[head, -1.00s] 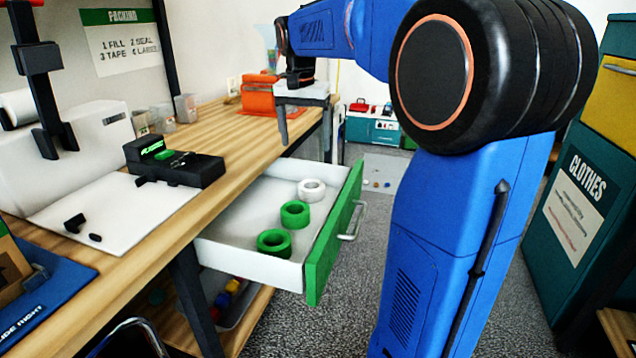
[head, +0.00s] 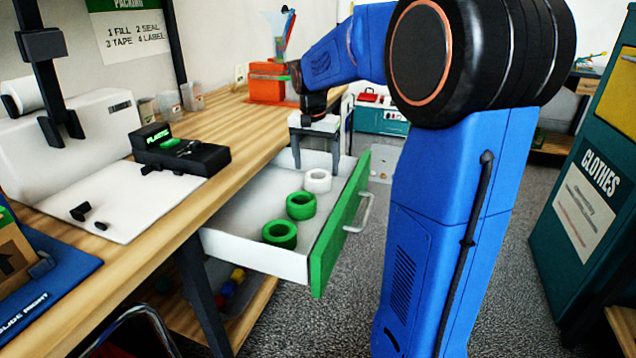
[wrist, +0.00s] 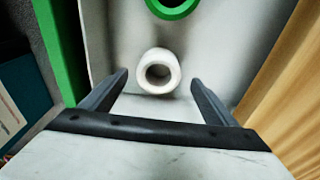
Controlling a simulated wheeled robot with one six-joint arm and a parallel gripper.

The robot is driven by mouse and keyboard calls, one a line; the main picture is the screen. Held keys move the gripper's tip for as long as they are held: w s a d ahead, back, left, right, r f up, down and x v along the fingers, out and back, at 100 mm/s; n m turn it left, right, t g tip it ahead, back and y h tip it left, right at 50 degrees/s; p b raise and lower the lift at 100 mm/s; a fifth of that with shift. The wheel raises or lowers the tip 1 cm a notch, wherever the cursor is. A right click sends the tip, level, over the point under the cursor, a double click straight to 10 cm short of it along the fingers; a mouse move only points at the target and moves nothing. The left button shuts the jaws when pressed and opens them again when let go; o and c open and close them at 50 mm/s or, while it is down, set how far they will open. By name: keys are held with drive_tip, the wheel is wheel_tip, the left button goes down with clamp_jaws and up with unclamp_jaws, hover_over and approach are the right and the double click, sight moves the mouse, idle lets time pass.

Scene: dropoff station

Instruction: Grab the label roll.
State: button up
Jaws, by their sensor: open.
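The white label roll (head: 318,180) lies in the open drawer (head: 243,246), at its far end, with its round hole showing. In the wrist view the roll (wrist: 158,71) sits ahead of and between the fingertips of my gripper (wrist: 160,82), with nothing gripped. In the head view my gripper (head: 318,165) points down over the far end of the drawer, just behind the roll. Its two fingers are apart. Two green rolls, the middle one (head: 301,205) and the near one (head: 280,235), lie in a row with the white one.
The drawer's green front (head: 341,222) with its handle and the wooden bench (head: 228,125) flank the drawer space. A black label device (head: 180,150) and an orange box (head: 267,85) stand on the bench. A clothes bin (head: 590,190) stands at the right.

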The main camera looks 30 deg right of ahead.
sight(318, 176)
drive_tip(key=shift+w+d+f, duration=0.1)
drive_tip(key=shift+d+f, duration=0.05)
drive_tip(key=shift+f, duration=0.7)
drive_tip(key=shift+w+d+f, duration=0.1)
drive_tip(key=shift+d+f, duration=0.05)
drive_tip(key=shift+f, duration=0.75)
drive_tip(key=shift+d+f, duration=0.15)
drive_tip(key=shift+f, duration=0.7)
drive_tip(key=shift+c, duration=0.3)
drive_tip(key=c, duration=1)
drive_tip(key=shift+c, duration=0.2)
